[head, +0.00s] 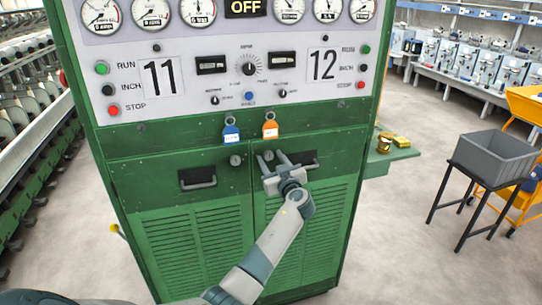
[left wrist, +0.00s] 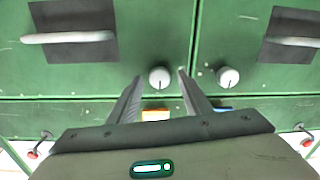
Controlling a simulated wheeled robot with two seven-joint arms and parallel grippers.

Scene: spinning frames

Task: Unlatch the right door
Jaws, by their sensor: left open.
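The green cabinet has a left door (head: 180,210) and a right door (head: 318,195), each with a round pale knob near the middle seam. The right door's knob (head: 268,155) also shows in the left wrist view (left wrist: 160,77), where the picture is upside down. My left gripper (head: 271,158) is open in front of the right door. In the left wrist view its fingertips (left wrist: 160,73) lie on either side of that knob; I cannot tell whether they touch it. The left door's knob (head: 235,160) is outside the fingers. My right gripper is not in view.
A recessed handle (head: 303,162) is right of the gripper, another (head: 198,180) on the left door. Blue (head: 231,132) and orange (head: 270,128) tags hang above. A side shelf (head: 385,160) holds brass pieces.

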